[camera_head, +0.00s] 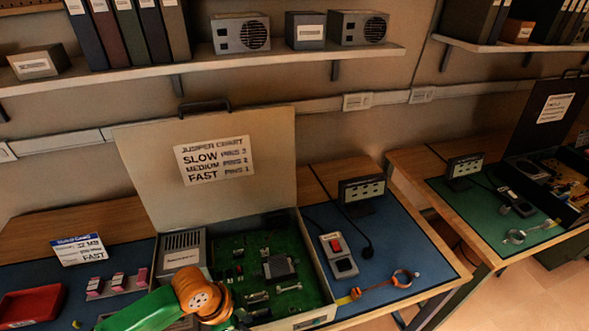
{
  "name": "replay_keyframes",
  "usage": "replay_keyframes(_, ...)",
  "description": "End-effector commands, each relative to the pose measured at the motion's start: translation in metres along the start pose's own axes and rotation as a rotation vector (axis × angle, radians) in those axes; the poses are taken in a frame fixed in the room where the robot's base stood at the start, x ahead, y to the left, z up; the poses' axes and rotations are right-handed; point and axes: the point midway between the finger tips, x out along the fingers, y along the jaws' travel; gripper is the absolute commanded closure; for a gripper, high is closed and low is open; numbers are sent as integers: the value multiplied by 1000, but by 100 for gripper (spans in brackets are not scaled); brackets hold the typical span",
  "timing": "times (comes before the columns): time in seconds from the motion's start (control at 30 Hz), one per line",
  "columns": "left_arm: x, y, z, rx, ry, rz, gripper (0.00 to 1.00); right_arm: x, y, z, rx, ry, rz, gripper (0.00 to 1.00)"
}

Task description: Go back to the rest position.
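My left arm, green with an orange joint, comes in at the bottom left over the front of an open case (322,281). Dark parts beside the orange joint (243,318) seem to belong to my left gripper; its fingertips cannot be made out, nor whether it holds anything. The arm hides part of the case's front left. The case holds a green circuit board (231,257) and a grey vented box (181,250). Its raised lid bears a "Jumper Chart" label (215,160). My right arm and gripper are out of view.
A red tray (32,306), pink-marked pieces (118,283) and a sign card (79,250) are at left. A second bench (480,215) stands beyond a gap. Shelves (380,50) hang above.

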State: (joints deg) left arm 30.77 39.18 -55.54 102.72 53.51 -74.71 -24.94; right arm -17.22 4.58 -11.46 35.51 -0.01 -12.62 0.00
Motion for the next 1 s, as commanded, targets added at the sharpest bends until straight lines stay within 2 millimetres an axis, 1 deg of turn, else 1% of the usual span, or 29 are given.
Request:
replay_keyframes(0.17, 4, 17, -15, -21, 41, -4, 69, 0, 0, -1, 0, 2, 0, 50)
replay_keyframes(0.33, 6, 35, -31, -83, 97, -23, 69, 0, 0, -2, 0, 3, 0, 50)
replay_keyframes(0.43, 4, 44, -39, -157, 135, -45, 69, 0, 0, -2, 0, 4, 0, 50)
replay_keyframes(0.57, -2, 52, -40, -290, 171, -87, 69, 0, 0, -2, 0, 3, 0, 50)
replay_keyframes(0.67, -7, 55, -33, -416, 181, -125, 69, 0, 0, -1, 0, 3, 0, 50)
replay_keyframes(0.77, -13, 58, -17, -562, 173, -169, 69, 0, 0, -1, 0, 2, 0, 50)
replay_keyframes(0.87, -20, 62, 7, -718, 143, -221, 69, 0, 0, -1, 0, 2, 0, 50)
replay_keyframes(0.97, -28, 70, 38, -884, 90, -278, 69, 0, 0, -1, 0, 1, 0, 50)
replay_keyframes(1.0, -32, 74, 53, -950, 63, -303, 69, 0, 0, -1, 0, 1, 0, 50)
